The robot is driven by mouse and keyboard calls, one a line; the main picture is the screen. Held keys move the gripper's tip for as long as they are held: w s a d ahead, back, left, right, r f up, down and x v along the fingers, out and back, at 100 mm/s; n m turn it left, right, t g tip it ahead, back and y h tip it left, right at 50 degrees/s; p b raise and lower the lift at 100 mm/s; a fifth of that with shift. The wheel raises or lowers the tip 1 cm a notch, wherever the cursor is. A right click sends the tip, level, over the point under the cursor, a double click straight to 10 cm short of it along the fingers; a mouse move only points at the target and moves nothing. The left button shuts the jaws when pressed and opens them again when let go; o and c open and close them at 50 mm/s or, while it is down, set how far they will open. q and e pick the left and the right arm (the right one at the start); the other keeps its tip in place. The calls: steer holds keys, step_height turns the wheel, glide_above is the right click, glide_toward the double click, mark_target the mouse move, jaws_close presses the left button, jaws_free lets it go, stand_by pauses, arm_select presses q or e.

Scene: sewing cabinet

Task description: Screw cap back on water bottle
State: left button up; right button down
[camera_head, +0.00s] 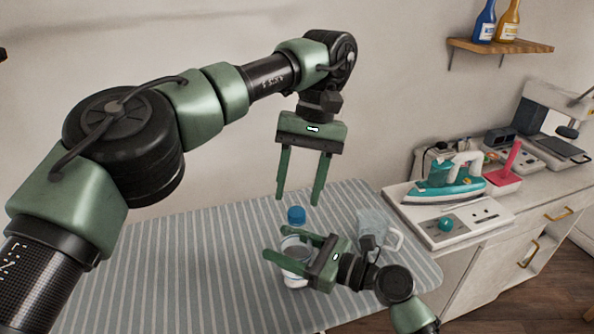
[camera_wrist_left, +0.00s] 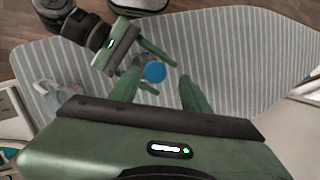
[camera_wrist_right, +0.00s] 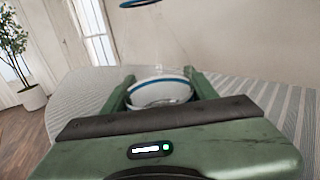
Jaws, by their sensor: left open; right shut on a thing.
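The clear water bottle (camera_head: 294,246) stands near the front right of the striped board. My right gripper (camera_head: 289,242) is shut around its body from the right. In the right wrist view a white and blue band of the bottle (camera_wrist_right: 160,88) shows between the fingers. The blue cap (camera_head: 296,214) is at the bottle's top; I cannot tell whether it is seated on the neck. Its blue rim shows at the top edge of the right wrist view (camera_wrist_right: 140,3). My left gripper (camera_head: 298,201) is open, pointing down just above the cap. The left wrist view shows the cap (camera_wrist_left: 155,72) between its fingertips.
The striped ironing board (camera_head: 180,260) is mostly clear on the left. A clear jug (camera_head: 372,225) stands right of the bottle, close to my right gripper. A teal iron (camera_head: 447,184) and a pink-red object (camera_head: 508,163) sit on the cabinet. A shelf (camera_head: 498,46) holds two bottles.

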arm_select(q)
steer(key=n, duration=0.4)
steer(key=shift+w+a+r+n, duration=0.1)
steer(key=shift+r+n, duration=0.1)
steer(key=shift+n, duration=0.1)
steer(key=n, duration=0.6)
steer(key=shift+r+t+h, duration=0.3)
steer(key=shift+r+t, duration=0.05)
steer(key=shift+t, duration=0.05)
steer(key=n, duration=0.4)
steer(key=shift+r+n, duration=0.2)
steer(key=shift+n, duration=0.2)
steer(key=n, duration=0.4)
steer(key=shift+r+t, duration=0.3)
steer(key=n, duration=0.7)
steer(key=shift+a+r+t+h, duration=0.1)
steer(key=shift+r+t+h, duration=0.2)
steer(key=shift+r+h, duration=0.1)
steer(key=n, duration=0.4)
steer(key=shift+s+r, duration=0.25)
steer(key=n, duration=0.4)
steer(key=shift+s+r+t+h, duration=0.15)
steer(key=shift+r+t+h, duration=0.1)
steer(key=shift+t+h, duration=0.05)
steer(key=n, duration=0.5)
steer(key=shift+s+r+n, duration=0.2)
steer(key=shift+r+n, duration=0.1)
steer(key=shift+r, duration=0.05)
